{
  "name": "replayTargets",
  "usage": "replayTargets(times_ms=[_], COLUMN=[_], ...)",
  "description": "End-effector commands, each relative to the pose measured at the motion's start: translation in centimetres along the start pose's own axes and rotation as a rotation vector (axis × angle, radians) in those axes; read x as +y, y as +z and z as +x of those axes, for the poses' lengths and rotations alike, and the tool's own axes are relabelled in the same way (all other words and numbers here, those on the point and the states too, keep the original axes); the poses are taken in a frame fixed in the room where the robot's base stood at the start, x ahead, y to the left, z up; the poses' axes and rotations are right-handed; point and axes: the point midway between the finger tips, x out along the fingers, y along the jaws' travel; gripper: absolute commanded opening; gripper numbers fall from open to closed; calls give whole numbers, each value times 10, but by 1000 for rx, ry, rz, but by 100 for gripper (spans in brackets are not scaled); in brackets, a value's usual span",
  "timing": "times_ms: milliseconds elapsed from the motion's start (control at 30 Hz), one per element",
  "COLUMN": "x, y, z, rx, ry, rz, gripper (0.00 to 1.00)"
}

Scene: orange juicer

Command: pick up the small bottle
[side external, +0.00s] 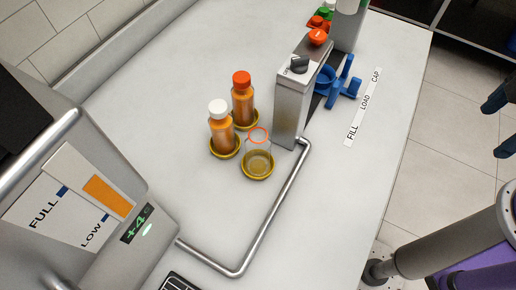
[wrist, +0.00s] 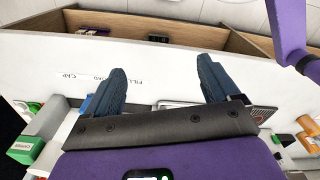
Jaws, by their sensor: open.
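Three bottles stand close together on yellow round bases in the side external view. One orange-filled bottle has a white cap (side external: 222,133), and one behind it has a red-orange cap (side external: 243,102). The third is a clear, empty-looking bottle (side external: 258,157) with an orange ring at its neck; it looks the shortest. My gripper (side external: 497,120) is at the right edge, off the counter's side and far from the bottles. Its blue fingers are open with nothing between them, as the wrist view (wrist: 162,72) shows. Orange bottles (wrist: 308,124) show partly at that view's right edge.
A metal dispenser (side external: 294,105) with a bent pipe (side external: 272,215) stands right of the bottles. A blue holder (side external: 338,80) is beside it. A grey machine (side external: 95,200) fills the lower left. The counter (side external: 160,90) is clear behind and left of the bottles.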

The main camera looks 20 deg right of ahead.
Motion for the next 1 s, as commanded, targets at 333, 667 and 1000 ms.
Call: replayTargets(times_ms=[333, 667, 1000], x=[12, 18, 4], y=[-74, -200, -320], z=[-14, -28, -29], rx=[-7, -17, -25], ry=[1, 7, 18], rz=[256, 721, 1198], gripper=[89, 89, 89])
